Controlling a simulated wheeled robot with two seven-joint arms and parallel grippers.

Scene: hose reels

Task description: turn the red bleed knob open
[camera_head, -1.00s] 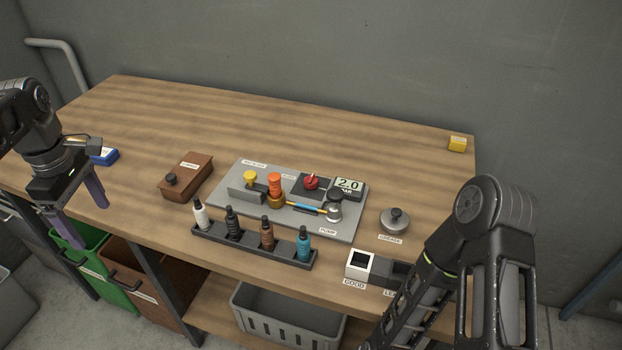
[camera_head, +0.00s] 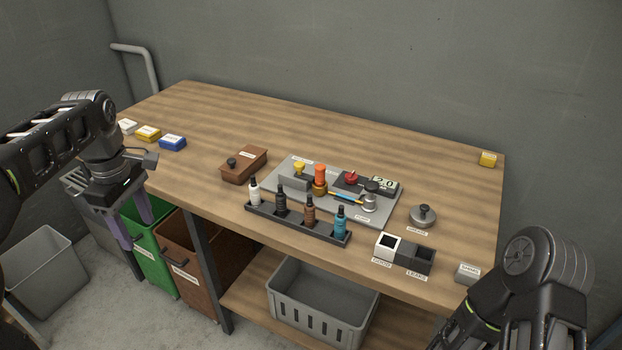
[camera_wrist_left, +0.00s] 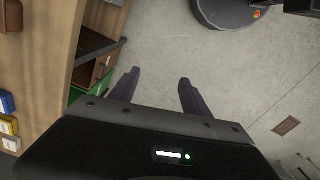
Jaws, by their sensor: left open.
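The red bleed knob (camera_head: 351,177) sits on a dark block at the back of a grey plate (camera_head: 330,207) on the workbench. A display reading 2.0 (camera_head: 384,183) stands just right of it. My left gripper (camera_head: 135,236) is open and empty, pointing down off the bench's left front edge, well left of the knob. In the left wrist view its two fingers (camera_wrist_left: 157,88) are apart over the floor. My right arm (camera_head: 530,275) shows at the lower right; its fingertips are not in view.
A rack of several bottles (camera_head: 298,224) stands in front of the plate. A brown box (camera_head: 244,165) is to its left and a round metal lid (camera_head: 423,215) to its right. Green (camera_head: 153,262) and brown (camera_head: 185,262) bins stand below.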

